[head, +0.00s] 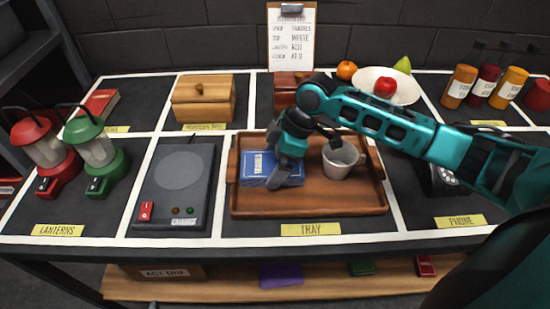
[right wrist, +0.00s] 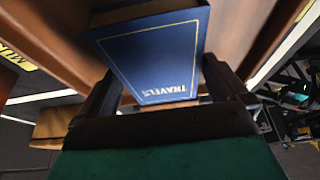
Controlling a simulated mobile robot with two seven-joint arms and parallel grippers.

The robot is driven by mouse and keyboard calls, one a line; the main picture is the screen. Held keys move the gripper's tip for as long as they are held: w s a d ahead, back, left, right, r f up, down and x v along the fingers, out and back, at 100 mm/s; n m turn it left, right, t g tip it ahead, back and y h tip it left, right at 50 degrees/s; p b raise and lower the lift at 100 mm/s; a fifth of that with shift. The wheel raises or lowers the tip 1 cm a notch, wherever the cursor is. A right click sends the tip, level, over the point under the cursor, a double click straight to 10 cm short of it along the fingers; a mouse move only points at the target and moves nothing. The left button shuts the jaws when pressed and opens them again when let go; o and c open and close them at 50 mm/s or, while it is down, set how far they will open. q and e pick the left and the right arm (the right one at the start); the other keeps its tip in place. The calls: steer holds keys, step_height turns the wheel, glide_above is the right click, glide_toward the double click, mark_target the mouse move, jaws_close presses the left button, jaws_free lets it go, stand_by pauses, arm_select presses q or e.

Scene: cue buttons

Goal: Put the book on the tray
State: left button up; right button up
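The blue book (head: 254,170), marked TRAVELS, is in the left part of the brown wooden tray (head: 335,205). My right gripper (head: 282,170) is down at the book, hiding part of it in the head view. In the right wrist view, the book (right wrist: 160,60) lies between the two fingers of my right gripper (right wrist: 160,75). Its sides come close to both fingertips; whether they press on it I cannot tell. Whether the book rests fully on the tray floor is hidden. My left gripper is not in view.
A white cup (head: 340,160) stands in the tray, right of the book. A grey device (head: 180,170) with a red switch is left of the tray. Red and green lanterns (head: 95,150) stand at far left. A phone (head: 440,180) is to the right, partly behind my arm.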

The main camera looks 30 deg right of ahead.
steer(key=shift+d+r, duration=0.1)
steer(key=shift+r, duration=0.2)
steer(key=p+v, duration=0.1)
steer(key=v, duration=1)
steer(key=shift+r, duration=0.3)
steer(key=shift+d, duration=0.1)
